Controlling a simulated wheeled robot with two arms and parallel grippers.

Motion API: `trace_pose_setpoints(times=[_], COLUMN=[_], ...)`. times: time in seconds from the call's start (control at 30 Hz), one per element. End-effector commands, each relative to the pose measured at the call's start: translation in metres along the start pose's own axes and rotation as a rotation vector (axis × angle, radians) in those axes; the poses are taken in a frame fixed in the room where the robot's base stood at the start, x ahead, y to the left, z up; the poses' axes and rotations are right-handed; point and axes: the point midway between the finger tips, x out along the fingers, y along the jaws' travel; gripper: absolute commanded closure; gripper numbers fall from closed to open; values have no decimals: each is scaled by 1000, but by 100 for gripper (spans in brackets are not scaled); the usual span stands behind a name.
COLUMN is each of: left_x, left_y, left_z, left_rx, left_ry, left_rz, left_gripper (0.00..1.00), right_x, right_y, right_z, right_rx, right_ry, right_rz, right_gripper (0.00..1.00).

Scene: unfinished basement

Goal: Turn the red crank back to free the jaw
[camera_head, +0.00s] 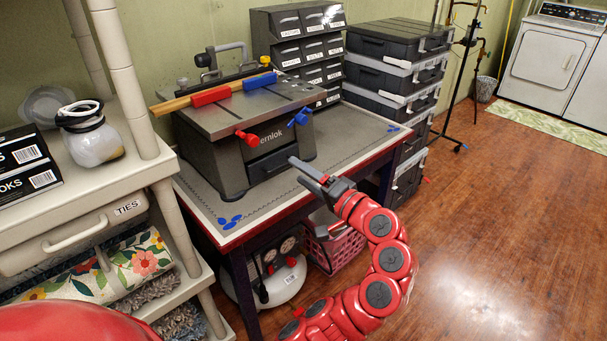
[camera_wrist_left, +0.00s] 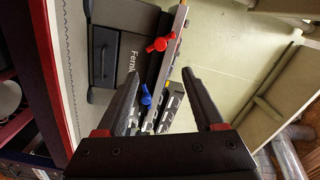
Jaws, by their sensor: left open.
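The red crank (camera_head: 247,138) sits on the front of a grey bench machine (camera_head: 215,160) lettered "ernlok". A blue crank (camera_head: 299,117) is to its right. On the machine's top, a red block (camera_head: 211,96) and a blue block (camera_head: 260,81) sit along a wooden strip (camera_head: 172,106). My left gripper (camera_head: 297,171) is open and empty, in front of the machine's right side, apart from both cranks. In the left wrist view, the red crank (camera_wrist_left: 160,44) shows beyond the open fingers, and the blue crank (camera_wrist_left: 146,96) shows beside one finger. My right gripper is not in view.
The machine stands on a grey-topped workbench (camera_head: 335,152) with a red edge. Drawer units (camera_head: 298,48) and stacked black cases (camera_head: 393,70) stand behind and right. A cream shelf (camera_head: 90,180) flanks the left. A pink basket (camera_head: 340,250) is below. Floor at right is clear.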

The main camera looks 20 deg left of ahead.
Motion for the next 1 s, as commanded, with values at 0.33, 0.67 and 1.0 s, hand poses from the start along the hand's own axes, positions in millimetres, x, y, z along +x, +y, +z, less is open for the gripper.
trace_pose_setpoints(times=[0.33,0.67,1.0], left_x=[1,0,0], left_y=[-11,-15,0], left_z=[-7,-12,0], left_rx=[203,1397,1925], left_ry=[-5,-10,-2], left_rz=[1,8,0], left_gripper=[31,31,31], right_x=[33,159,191], right_y=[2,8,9], right_z=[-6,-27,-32], right_rx=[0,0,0], right_ry=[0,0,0], right_rz=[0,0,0], right_gripper=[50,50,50])
